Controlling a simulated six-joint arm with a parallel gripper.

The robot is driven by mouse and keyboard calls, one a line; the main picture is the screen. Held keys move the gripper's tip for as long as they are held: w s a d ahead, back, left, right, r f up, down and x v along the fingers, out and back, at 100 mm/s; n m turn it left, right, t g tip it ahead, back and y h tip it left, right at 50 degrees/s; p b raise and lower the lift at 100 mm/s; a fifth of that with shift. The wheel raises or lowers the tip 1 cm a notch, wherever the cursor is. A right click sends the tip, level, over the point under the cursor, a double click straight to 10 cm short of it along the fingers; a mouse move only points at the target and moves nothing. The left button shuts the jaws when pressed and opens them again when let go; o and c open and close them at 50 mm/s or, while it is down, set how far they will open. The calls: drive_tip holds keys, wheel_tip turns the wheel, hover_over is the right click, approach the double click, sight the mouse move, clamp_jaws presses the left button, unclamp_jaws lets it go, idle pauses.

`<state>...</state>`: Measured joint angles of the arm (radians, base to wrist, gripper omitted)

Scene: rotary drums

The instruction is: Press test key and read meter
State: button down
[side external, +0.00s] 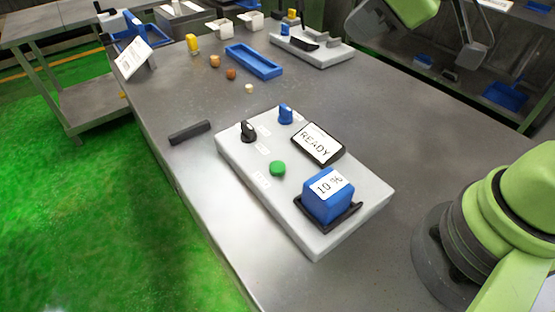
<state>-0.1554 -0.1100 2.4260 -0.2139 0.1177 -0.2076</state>
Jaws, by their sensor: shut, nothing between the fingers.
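A light grey panel box (240,158) lies on the metal bench. A round green key (278,168) sits on its top, with nothing touching it. The dark-framed meter display (318,145) behind it reads "READY". A black knob (248,131) and a blue knob (286,115) stand at the panel's far end. A blue block (326,197) with a white label sits in a black holder (345,218) at the near end. The label reads "10" and a mark I cannot make out. My gripper's fingers do not show; parts of my arm are at the top right and lower right.
A black bar (189,132) lies left of the panel. Behind are a blue tray (253,61), several small orange and brown pieces, a yellow block (193,44), a white sign (134,60) and another grey device (325,54). The bench (390,120) right of the panel is bare.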

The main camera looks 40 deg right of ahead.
drive_tip(key=w+a+f+n+y, duration=0.2)
drive_tip(key=w+a+f+n, duration=0.2)
drive_tip(key=a+f+n, duration=0.25)
drive_tip(key=n+g+y, duration=0.2)
drive_tip(key=n+y, duration=0.1)
drive_tip(key=n, duration=0.2)
hover_over(278, 168)
wheel_tip(278, 168, down, 4)
drive_tip(key=shift+f, duration=0.1)
drive_tip(key=shift+f, duration=4.35)
drive_tip(key=shift+f, duration=0.1)
drive_tip(key=shift+f, duration=0.3)
drive_tip(key=shift+f, duration=0.15)
